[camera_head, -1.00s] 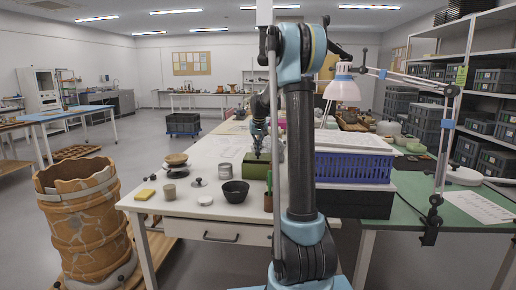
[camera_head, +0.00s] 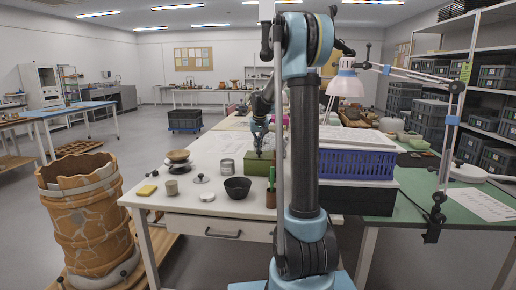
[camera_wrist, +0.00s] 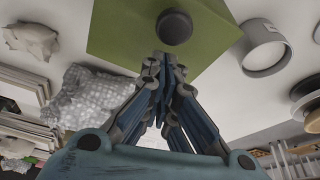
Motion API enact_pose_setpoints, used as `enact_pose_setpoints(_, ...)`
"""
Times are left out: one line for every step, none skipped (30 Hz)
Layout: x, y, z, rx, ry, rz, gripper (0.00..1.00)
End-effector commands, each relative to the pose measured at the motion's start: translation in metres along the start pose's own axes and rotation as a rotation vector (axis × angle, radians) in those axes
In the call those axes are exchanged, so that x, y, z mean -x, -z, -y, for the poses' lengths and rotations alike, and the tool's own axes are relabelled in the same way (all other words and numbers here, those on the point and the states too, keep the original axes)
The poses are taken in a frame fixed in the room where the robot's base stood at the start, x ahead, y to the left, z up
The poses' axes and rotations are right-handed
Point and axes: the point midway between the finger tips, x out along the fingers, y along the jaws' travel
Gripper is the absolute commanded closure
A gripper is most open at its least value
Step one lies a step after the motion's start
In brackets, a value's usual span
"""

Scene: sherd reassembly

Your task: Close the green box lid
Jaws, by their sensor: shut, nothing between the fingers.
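The green box (camera_head: 256,166) stands on the white table, left of my arm's upright link and partly hidden behind it and my gripper. In the wrist view, a flat green square surface (camera_wrist: 118,30) with a dark round knob (camera_wrist: 174,27) fills the upper middle, apparently the lid. My gripper (camera_head: 259,152) is over the box in the head view. In the wrist view my gripper (camera_wrist: 160,62) is shut and empty, its fingertips overlapping the lower edge of the green surface near the knob. I cannot tell whether they touch it.
A black bowl (camera_head: 237,189), a grey tin (camera_head: 227,166) and a brown cup of pens (camera_head: 271,198) stand near the box. A blue crate (camera_head: 355,164) and a lamp (camera_head: 345,84) are to the right. Bubble wrap (camera_wrist: 95,97) lies beside the green surface.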

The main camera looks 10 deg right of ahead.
Motion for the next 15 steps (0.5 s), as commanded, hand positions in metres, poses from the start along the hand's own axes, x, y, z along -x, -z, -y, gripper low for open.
enact_pose_setpoints(-0.002, 0.005, 0.000, 0.000, 0.000, -0.001, 1.00)
enact_pose_setpoints(-0.003, 0.008, -0.001, 0.000, -0.001, -0.002, 1.00)
enact_pose_setpoints(-0.004, 0.012, -0.001, 0.000, -0.001, -0.002, 1.00)
enact_pose_setpoints(-0.005, 0.015, -0.001, 0.000, -0.001, -0.003, 1.00)
enact_pose_setpoints(-0.006, 0.017, -0.001, 0.000, -0.001, -0.003, 1.00)
enact_pose_setpoints(-0.005, 0.019, -0.001, 0.000, -0.001, -0.004, 1.00)
enact_pose_setpoints(0.001, 0.018, -0.001, 0.000, -0.001, -0.004, 1.00)
enact_pose_setpoints(0.005, 0.018, -0.001, 0.000, -0.001, -0.004, 1.00)
enact_pose_setpoints(0.011, 0.018, -0.001, 0.000, -0.001, -0.004, 1.00)
enact_pose_setpoints(0.015, 0.018, -0.001, 0.000, -0.001, -0.004, 1.00)
enact_pose_setpoints(0.019, 0.018, -0.001, 0.000, -0.001, -0.004, 1.00)
enact_pose_setpoints(0.025, 0.018, -0.001, 0.000, -0.001, -0.005, 1.00)
enact_pose_setpoints(0.029, 0.018, -0.001, 0.000, -0.001, -0.005, 1.00)
enact_pose_setpoints(0.034, 0.018, -0.001, 0.000, -0.001, -0.005, 1.00)
enact_pose_setpoints(0.041, 0.018, -0.001, 0.000, -0.001, -0.005, 1.00)
